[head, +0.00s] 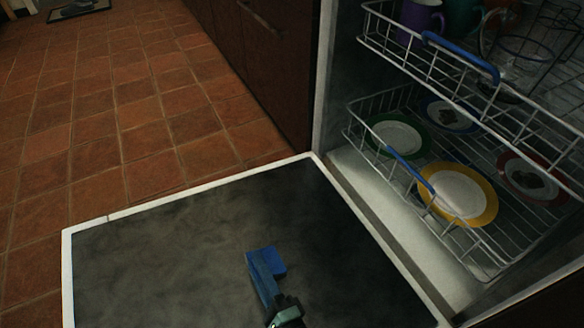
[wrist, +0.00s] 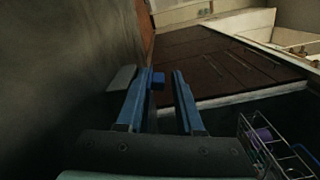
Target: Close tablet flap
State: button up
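The dishwasher door (head: 170,260) lies open and flat, its dark inner face up. My gripper (head: 265,256) is low over the middle of this face. In the wrist view my gripper (wrist: 164,74) shows two blue fingers with a gap between them, so it is open. A small grey flat piece (wrist: 121,78), which may be the tablet flap, stands beside the left finger, close to the dark door face (wrist: 50,90). I cannot tell if they touch. A small blue block (wrist: 158,81) shows between the fingers; what it is is unclear. No flap is discernible in the head view.
The lower rack (head: 378,140) holds several plates, including a yellow-rimmed plate (head: 459,192). The upper rack (head: 400,42) holds a purple mug (head: 421,18) and glassware. Both racks are right of my gripper.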

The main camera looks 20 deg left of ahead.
jog(key=shift+s+a+f, duration=0.15)
jog(key=shift+a, duration=0.05)
